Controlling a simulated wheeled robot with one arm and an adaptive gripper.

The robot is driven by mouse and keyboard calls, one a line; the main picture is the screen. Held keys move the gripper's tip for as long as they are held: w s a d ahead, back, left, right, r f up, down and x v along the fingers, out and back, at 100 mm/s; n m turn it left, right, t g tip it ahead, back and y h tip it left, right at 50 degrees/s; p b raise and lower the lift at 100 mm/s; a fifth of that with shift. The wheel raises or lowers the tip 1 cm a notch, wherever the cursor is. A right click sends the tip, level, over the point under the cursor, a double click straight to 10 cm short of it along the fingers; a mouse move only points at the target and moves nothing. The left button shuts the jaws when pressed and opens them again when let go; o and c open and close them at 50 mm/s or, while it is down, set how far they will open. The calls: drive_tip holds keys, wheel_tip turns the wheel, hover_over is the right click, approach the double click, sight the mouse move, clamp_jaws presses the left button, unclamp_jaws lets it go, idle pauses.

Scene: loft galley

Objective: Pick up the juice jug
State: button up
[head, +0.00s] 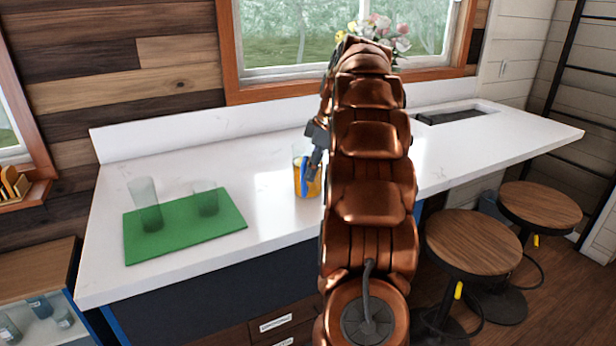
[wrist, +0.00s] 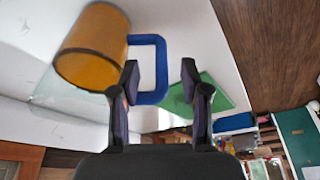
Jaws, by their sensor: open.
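The juice jug (head: 299,184) stands on the white counter, partly hidden by my arm. It holds orange juice and has a blue handle. In the wrist view the jug (wrist: 92,48) lies at the upper left, with its clear part at the lower left. Its blue handle (wrist: 162,62) points right. My gripper (wrist: 160,82) is open, and the outer bar of the handle appears in the gap between its fingertips. I cannot tell whether either finger touches it. In the head view my gripper (head: 316,155) is beside the jug, on its right.
A green mat (head: 185,243) on the counter's left part carries two clear glasses (head: 146,205) (head: 206,198). A flower bunch (head: 385,32) stands behind my arm by the window. A sink (head: 455,116) is at the right. Two stools (head: 472,240) (head: 540,205) stand in front of the counter.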

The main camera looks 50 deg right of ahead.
sight(306, 196)
drive_tip(key=shift+x, duration=2.6)
drive_tip(key=shift+a, duration=0.1)
drive_tip(key=shift+c, duration=0.2)
clamp_jaws()
drive_tip(key=shift+r, duration=0.1)
